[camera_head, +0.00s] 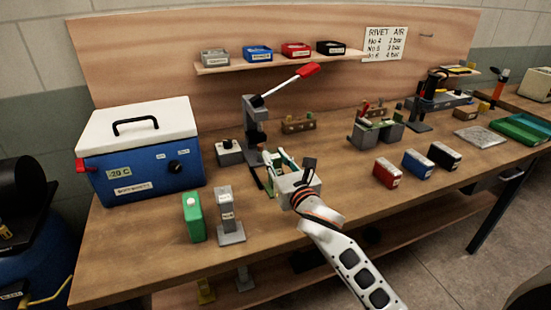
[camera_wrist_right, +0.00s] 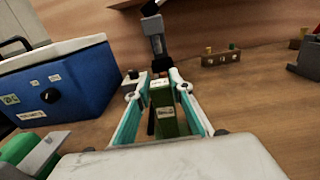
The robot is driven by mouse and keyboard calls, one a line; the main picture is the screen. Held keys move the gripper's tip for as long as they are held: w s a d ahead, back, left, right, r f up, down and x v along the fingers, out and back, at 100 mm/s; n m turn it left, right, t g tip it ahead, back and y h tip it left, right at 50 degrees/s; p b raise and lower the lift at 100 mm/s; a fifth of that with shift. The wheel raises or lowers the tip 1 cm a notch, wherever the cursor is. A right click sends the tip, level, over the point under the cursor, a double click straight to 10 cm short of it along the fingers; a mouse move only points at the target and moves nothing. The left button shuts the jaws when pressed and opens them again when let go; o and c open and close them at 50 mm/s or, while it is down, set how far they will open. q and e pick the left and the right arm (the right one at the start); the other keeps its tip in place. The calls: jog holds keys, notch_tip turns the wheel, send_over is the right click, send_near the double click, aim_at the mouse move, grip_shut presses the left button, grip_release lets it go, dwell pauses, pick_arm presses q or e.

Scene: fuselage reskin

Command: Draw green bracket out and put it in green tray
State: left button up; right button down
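A green piece with pale labels, which looks like the green bracket (camera_wrist_right: 167,122), stands between the fingers of my right gripper (camera_wrist_right: 160,84) in the right wrist view. The fingers are apart, one on each side of it; I cannot tell whether they touch it. In the head view my right gripper (camera_head: 272,167) reaches in low in front of the grey lever press (camera_head: 255,125) with the red handle, and the bracket is mostly hidden there. The green tray (camera_head: 523,130) lies at the far right of the bench. My left gripper is not in view.
A blue cooler (camera_head: 145,165) stands at the left. Red (camera_head: 387,173), blue (camera_head: 417,163) and black (camera_head: 444,155) boxes stand right of the arm. A fixture (camera_head: 376,130) stands behind them.

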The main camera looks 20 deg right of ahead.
jog(key=c, duration=1.7)
grip_release()
jog(key=shift+s, duration=0.15)
jog(key=s, duration=1.1)
jog(key=shift+s+d, duration=0.25)
jog(key=shift+s, duration=0.1)
